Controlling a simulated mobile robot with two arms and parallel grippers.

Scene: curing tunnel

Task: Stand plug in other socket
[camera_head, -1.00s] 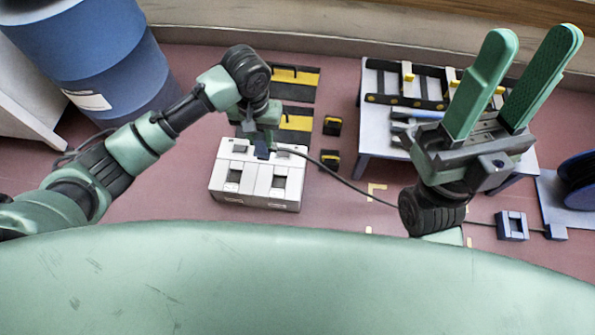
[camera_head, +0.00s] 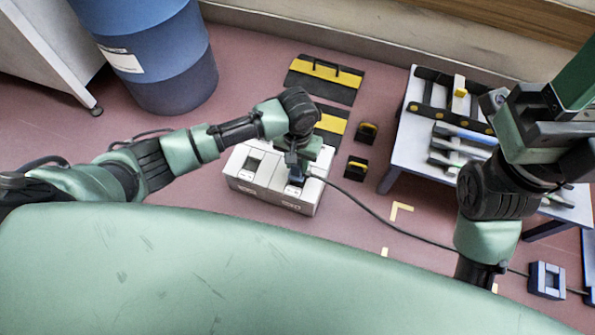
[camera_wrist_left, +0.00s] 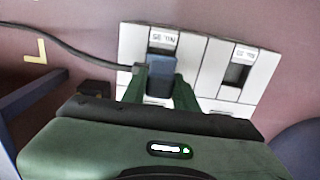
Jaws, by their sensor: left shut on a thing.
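A white socket box (camera_head: 240,183) with two square openings stands on the floor. My left gripper (camera_head: 297,170) is shut on a dark blue plug (camera_wrist_left: 162,68) at the right-hand opening in the head view. The wrist view shows the plug upright at one labelled opening; how deep it sits I cannot tell. The other opening (camera_wrist_left: 237,75) is empty. A black cable (camera_head: 370,208) runs from the plug to the right. My right gripper (camera_head: 565,100) is at the right edge, partly cut off, away from the box.
A blue barrel (camera_head: 160,60) stands at the back left. A low table (camera_head: 408,120) with a rack and tools is at the right. A blue cable holder (camera_head: 547,280) is on the floor.

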